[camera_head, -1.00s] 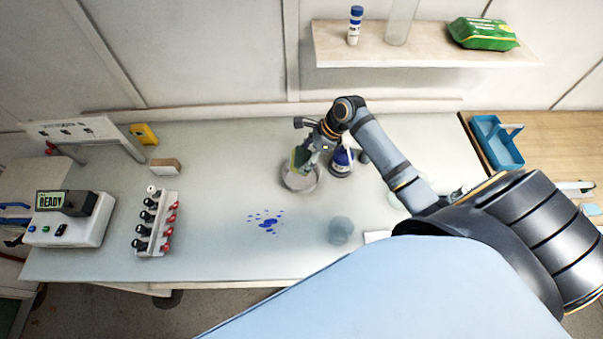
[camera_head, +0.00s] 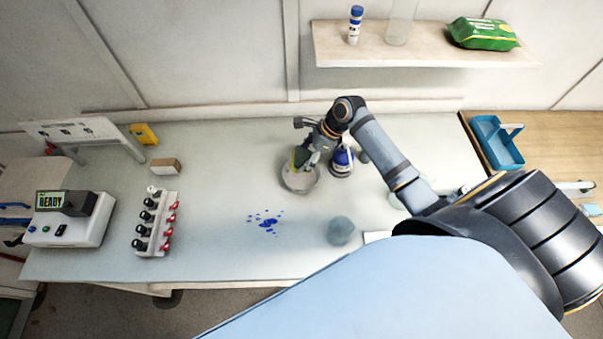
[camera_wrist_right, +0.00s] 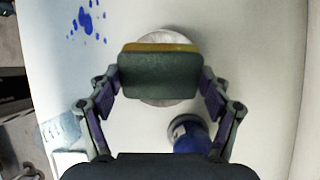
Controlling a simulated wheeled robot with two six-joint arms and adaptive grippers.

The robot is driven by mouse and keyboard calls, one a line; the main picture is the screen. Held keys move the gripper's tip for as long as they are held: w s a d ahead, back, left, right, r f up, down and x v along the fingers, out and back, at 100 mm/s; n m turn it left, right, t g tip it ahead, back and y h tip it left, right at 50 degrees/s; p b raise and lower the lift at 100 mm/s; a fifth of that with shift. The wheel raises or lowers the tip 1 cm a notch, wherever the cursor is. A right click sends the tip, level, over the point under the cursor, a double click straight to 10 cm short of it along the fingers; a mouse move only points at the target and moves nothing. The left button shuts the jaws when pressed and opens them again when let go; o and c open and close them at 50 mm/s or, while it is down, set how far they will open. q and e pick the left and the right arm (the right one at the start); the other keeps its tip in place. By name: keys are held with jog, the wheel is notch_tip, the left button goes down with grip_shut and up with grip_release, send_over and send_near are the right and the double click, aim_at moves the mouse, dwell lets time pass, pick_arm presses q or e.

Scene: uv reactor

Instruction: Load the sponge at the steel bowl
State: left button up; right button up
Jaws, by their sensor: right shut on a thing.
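The sponge (camera_wrist_right: 160,72), green on one face with a yellow layer, is held between the fingers of my right gripper (camera_wrist_right: 160,85) in the right wrist view. In the head view my right gripper (camera_head: 310,155) is over the steel bowl (camera_head: 300,180), and the sponge (camera_head: 301,157) shows there as a small green patch. The bowl's round rim also shows behind the sponge in the right wrist view (camera_wrist_right: 165,102). The sponge hides most of the bowl there, and I cannot tell whether it touches the bowl. My left gripper is not in view.
A blue-and-white bottle (camera_head: 342,162) stands close to the right of the bowl. Blue spots (camera_head: 266,222) lie on the table in front. A rack of black and red parts (camera_head: 155,225) and a device reading READY (camera_head: 70,218) stand at left. A cloudy round item (camera_head: 340,230) sits front right.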

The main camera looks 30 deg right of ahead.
aim_at(299, 157)
jog(key=shift+r, duration=0.1)
dwell(0.4)
jog(key=shift+r, duration=1.9)
jog(key=shift+s, duration=0.1)
